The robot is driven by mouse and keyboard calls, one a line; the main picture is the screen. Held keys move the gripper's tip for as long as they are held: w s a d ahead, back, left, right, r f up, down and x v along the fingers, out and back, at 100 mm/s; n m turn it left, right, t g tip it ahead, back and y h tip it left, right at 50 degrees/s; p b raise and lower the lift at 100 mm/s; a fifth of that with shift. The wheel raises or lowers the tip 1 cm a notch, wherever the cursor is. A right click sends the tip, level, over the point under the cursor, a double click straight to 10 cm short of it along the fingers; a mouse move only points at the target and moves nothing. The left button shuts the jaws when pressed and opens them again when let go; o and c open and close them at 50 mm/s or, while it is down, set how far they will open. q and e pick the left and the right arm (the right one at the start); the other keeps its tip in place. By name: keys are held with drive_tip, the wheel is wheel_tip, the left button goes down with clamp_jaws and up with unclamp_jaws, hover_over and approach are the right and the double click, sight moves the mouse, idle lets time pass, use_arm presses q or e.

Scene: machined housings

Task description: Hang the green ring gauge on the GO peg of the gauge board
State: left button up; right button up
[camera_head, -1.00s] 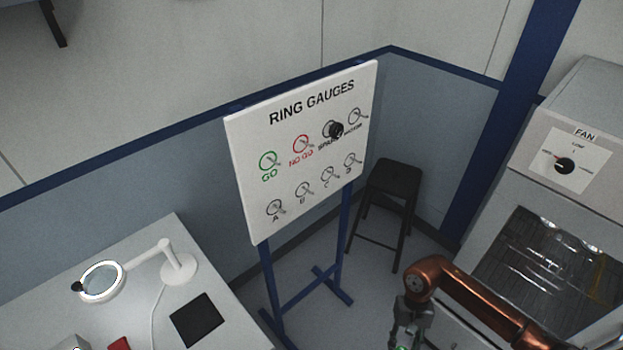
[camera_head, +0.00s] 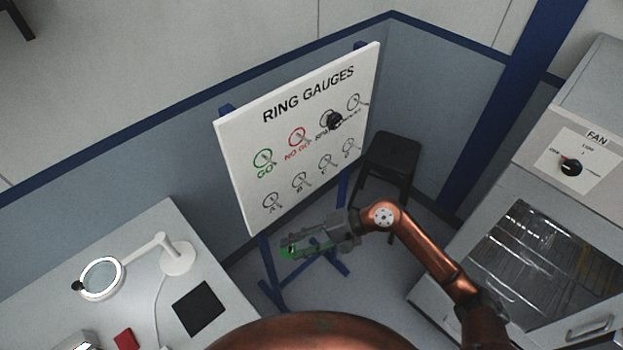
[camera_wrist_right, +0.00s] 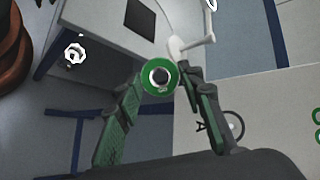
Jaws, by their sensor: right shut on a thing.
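My right gripper (camera_head: 290,242) is shut on the green ring gauge (camera_wrist_right: 160,77), which sits at its fingertips. In the head view the ring (camera_head: 289,253) is small and partly covered by the fingers. The gripper is in front of and below the gauge board (camera_head: 243,205), pointing left. The GO peg (camera_head: 266,160), inside a green printed circle, is at the board's upper left, above the gripper, and looks empty. My left gripper is not in view.
A dark round object (camera_head: 334,121) hangs on the SPARE peg. A white bench (camera_head: 150,237) with a magnifier lamp (camera_head: 176,258) is at lower left. A black stool (camera_head: 393,152) stands right of the board. A fan cabinet (camera_head: 570,135) is at the right.

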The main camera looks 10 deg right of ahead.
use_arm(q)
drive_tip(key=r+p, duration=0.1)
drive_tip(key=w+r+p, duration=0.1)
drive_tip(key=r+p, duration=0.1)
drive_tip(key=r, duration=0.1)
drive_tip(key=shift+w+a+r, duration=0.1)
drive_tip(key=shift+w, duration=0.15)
use_arm(e)
drive_tip(key=w+d+r+m+t+y, duration=0.1)
drive_tip(key=r+t, duration=0.3)
drive_tip(key=r, duration=0.7)
drive_tip(key=w+d+r+m+t+y, duration=0.1)
drive_tip(key=d+r+m+t+y, duration=0.1)
drive_tip(key=r, duration=0.9)
drive_tip(key=d+t, duration=0.1)
drive_tip(key=t, duration=0.1)
drive_tip(key=shift+w+t+y, duration=0.3)
drive_tip(key=shift+w+t, duration=0.05)
drive_tip(key=shift+t, duration=0.05)
drive_tip(key=shift+d, duration=0.15)
